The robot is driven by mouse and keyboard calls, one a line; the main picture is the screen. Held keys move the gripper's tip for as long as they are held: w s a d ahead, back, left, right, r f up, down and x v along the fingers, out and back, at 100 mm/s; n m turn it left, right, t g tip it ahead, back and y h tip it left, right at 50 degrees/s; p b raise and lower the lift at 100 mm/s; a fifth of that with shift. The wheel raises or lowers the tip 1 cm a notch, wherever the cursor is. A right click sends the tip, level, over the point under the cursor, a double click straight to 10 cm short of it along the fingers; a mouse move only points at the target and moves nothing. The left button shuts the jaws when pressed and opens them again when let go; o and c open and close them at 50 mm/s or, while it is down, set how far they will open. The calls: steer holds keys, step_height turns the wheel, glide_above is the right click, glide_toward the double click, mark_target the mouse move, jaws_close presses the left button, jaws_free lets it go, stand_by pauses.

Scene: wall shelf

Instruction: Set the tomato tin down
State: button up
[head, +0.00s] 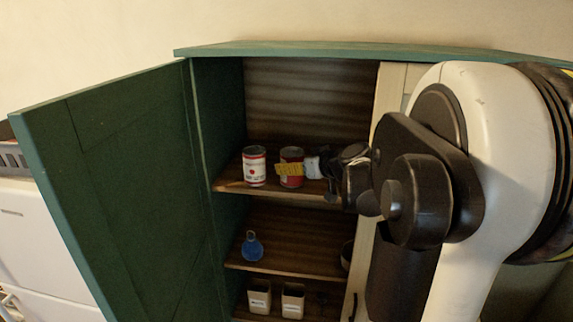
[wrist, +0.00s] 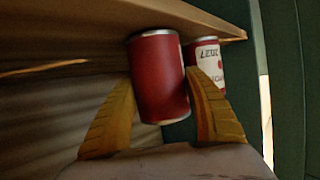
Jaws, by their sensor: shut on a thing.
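The tomato tin (head: 292,183), a plain red can with metal rims, is upright at the upper shelf in the head view. In the wrist view, which is upside down, the tin (wrist: 160,88) stands between the yellow fingers. My gripper (head: 285,169) is shut on the tin, reaching in from the right; its fingers also show in the wrist view (wrist: 161,80). The tin's base is at or very close to the shelf board (wrist: 85,22); I cannot tell whether it touches.
A second red and white tin (head: 255,167) stands just left of the held one. The green cabinet door (head: 115,175) is open at the left. A blue flask (head: 252,247) stands on the shelf below, with two pale containers (head: 259,298) lower down.

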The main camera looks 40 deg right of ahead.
steer(key=shift+w+f, duration=0.1)
steer(key=shift+f, duration=0.1)
steer(key=o, duration=1.4)
steer(key=shift+r, duration=0.15)
